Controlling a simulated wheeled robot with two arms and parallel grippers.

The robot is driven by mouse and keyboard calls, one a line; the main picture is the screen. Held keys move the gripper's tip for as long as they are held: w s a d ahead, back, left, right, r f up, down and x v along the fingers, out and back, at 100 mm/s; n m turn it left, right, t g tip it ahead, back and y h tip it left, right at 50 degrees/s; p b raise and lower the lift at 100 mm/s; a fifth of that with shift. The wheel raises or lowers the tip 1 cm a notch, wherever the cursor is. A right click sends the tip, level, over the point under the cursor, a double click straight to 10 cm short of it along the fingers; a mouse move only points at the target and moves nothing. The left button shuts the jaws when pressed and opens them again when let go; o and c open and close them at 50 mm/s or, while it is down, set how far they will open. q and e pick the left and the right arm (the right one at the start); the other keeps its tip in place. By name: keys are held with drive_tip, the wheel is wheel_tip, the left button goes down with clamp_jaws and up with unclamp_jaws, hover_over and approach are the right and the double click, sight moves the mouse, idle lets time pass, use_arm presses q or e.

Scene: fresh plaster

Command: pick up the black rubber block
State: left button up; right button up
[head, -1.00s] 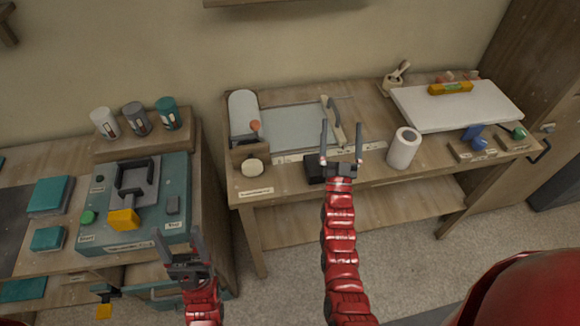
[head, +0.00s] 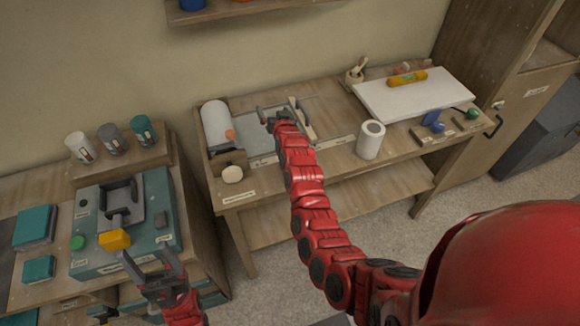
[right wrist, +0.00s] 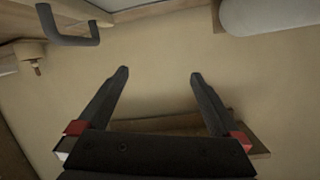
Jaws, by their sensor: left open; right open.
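I cannot make out the black rubber block in either current view. In the earlier head view a dark block lay near the front edge of the right-hand bench; my right arm now covers about that spot. My right gripper (head: 276,112) is open over the back part of that bench, above the grey sheet. In the right wrist view its two fingers (right wrist: 158,74) are apart with nothing between them. My left gripper (head: 150,254) is open and empty in front of the teal box.
The right-hand bench (head: 240,198) holds a white roll (head: 216,122) in a holder, a white upright cylinder (head: 370,140) and a white board (head: 440,98) with a yellow level (head: 407,78). The teal box (head: 150,240) stands at left, with several cups behind it.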

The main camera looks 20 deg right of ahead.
drive_tip(key=s+r+n+g+p, duration=0.1)
drive_tip(key=s+r+n+g, duration=0.15)
drive_tip(key=s+g, duration=0.5)
drive_tip(key=s+r+n+g+p, duration=0.1)
drive_tip(key=s+r+g+p, duration=0.15)
drive_tip(key=s+g, duration=0.5)
drive_tip(key=shift+y, duration=0.3)
wheel_tip(320, 180, down, 5)
drive_tip(key=shift+s+d+r+b, duration=0.1)
drive_tip(key=shift+s+b, duration=0.05)
drive_tip(key=shift+b, duration=0.75)
wheel_tip(320, 180, down, 4)
drive_tip(key=b, duration=0.2)
drive_tip(key=shift+d+f+b, duration=0.1)
drive_tip(key=shift+f+b, duration=0.15)
drive_tip(key=shift+b, duration=0.05)
wheel_tip(320, 180, down, 2)
drive_tip(key=shift+f, duration=0.1)
drive_tip(key=shift+d+p, duration=0.1)
drive_tip(key=shift+p, duration=0.25)
drive_tip(key=f, duration=0.1)
drive_tip(key=f+p, duration=0.2)
drive_tip(key=shift+d+f, duration=0.25)
drive_tip(key=shift+d, duration=0.05)
drive_tip(key=shift+f+p, duration=0.4)
drive_tip(key=shift+f, duration=0.4)
drive_tip(key=shift+c, duration=0.2)
